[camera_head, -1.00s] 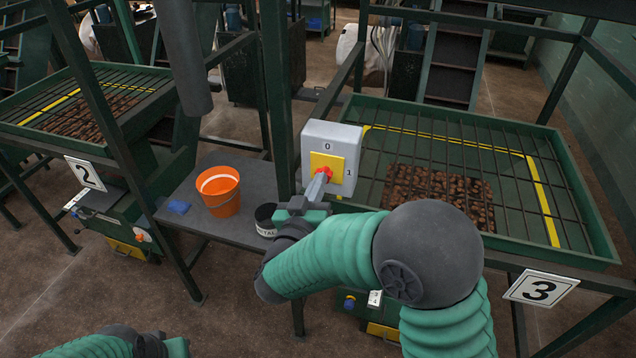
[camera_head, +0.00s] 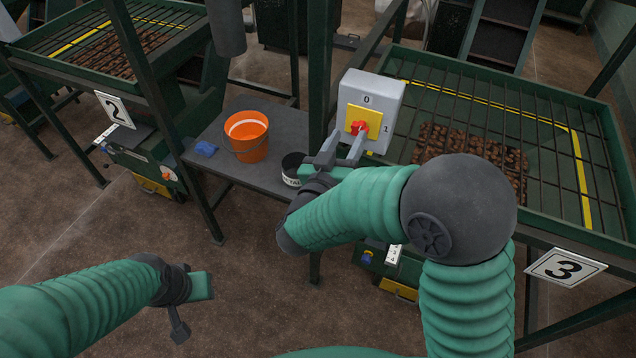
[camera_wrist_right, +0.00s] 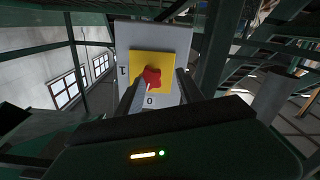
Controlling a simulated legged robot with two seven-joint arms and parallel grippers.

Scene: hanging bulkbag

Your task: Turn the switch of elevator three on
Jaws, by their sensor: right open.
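The switch of elevator three is a grey box (camera_head: 383,92) with a yellow plate (camera_head: 351,117) and a red knob (camera_head: 359,128); 0 is marked at its top and 1 at its right. In the right wrist view the red knob (camera_wrist_right: 152,76) has a pale mark towards the 0. My right gripper (camera_head: 342,148) is open in front of the knob, its fingers apart on either side of it; contact cannot be told. My left gripper (camera_head: 187,308) is low at the left, away from the switch, and its finger gap is unclear.
A grey table (camera_head: 222,118) bears an orange bucket (camera_head: 247,140), a blue item (camera_head: 206,148) and a dark round container (camera_head: 291,170). Green posts (camera_head: 320,75) stand beside the switch. The grated bin of elevator three (camera_head: 560,130) and its number 3 sign (camera_head: 565,267) are at right.

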